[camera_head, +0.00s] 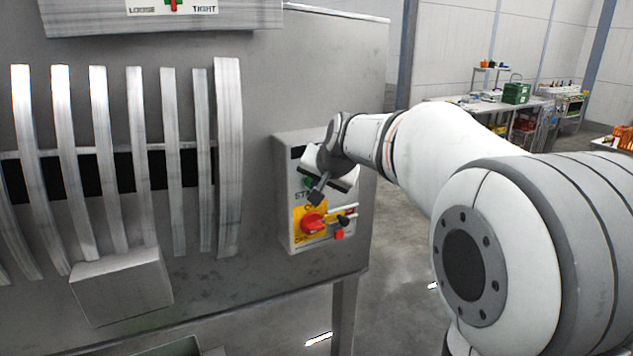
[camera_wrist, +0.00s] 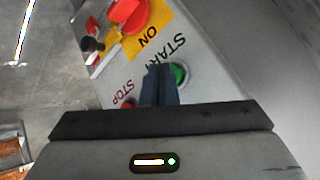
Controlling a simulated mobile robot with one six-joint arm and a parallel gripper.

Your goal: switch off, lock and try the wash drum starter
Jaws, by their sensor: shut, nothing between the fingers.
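The wash drum starter (camera_head: 282,200) is a grey box on the drum cabinet's right end. It carries a red rotary handle (camera_head: 313,222) on a yellow plate (camera_head: 304,239); the handle also shows in the wrist view (camera_wrist: 128,13). ON is printed on the plate's side nearest START; I cannot tell the handle's setting. A black knob-like part (camera_wrist: 92,45) and a small red block (camera_head: 339,235) are beside the handle. My gripper (camera_head: 317,197) is shut and empty, its tips at the green START button (camera_wrist: 179,74); contact is unclear. The red STOP button (camera_wrist: 129,104) is partly hidden by my gripper.
The drum (camera_head: 137,150) with curved metal slats fills the left. A LOOSE/TIGHT sign (camera_head: 172,7) is above it. A bench (camera_head: 535,102) with a green crate (camera_head: 516,93) stands far right. Open grey floor (camera_head: 400,270) lies right of the cabinet.

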